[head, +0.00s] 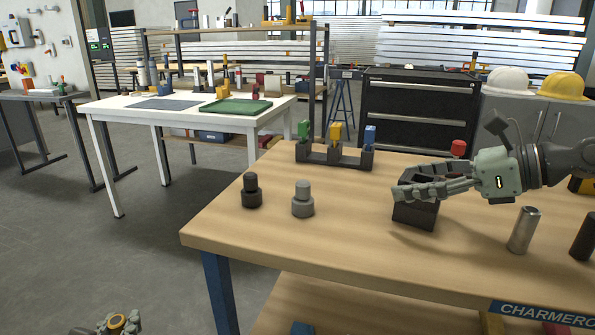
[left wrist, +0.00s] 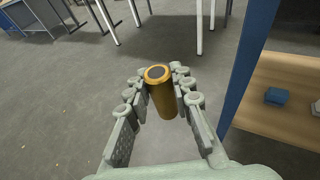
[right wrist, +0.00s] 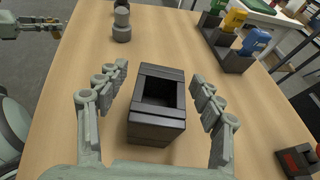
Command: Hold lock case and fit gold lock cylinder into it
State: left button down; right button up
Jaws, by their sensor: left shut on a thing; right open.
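The gold lock cylinder (left wrist: 163,100) is between the fingers of my left gripper (left wrist: 158,74), which is shut on it. Its round top end points up out of the fingertips in the left wrist view, above the floor. In the head view the gold cylinder (head: 117,321) shows only as a ring at the lower left, off the bench. The black lock case (right wrist: 157,125) stands on the bench, with its square opening facing up. My right gripper (head: 408,190) is open, with fingers on either side of the case and visible gaps in the right wrist view.
The wooden bench (head: 300,235) also carries a black stepped part (head: 252,191), a grey stepped part (head: 302,200), a steel cylinder (head: 523,230) and a dark rack (head: 318,154) with green, yellow and blue items. A red-topped part (head: 458,148) is behind the right gripper. The bench's left front is clear.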

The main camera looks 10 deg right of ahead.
pick_arm(q)
jog(key=shift+r, duration=0.25)
pick_arm(e)
jog(key=shift+x, duration=1.2)
grip_shut()
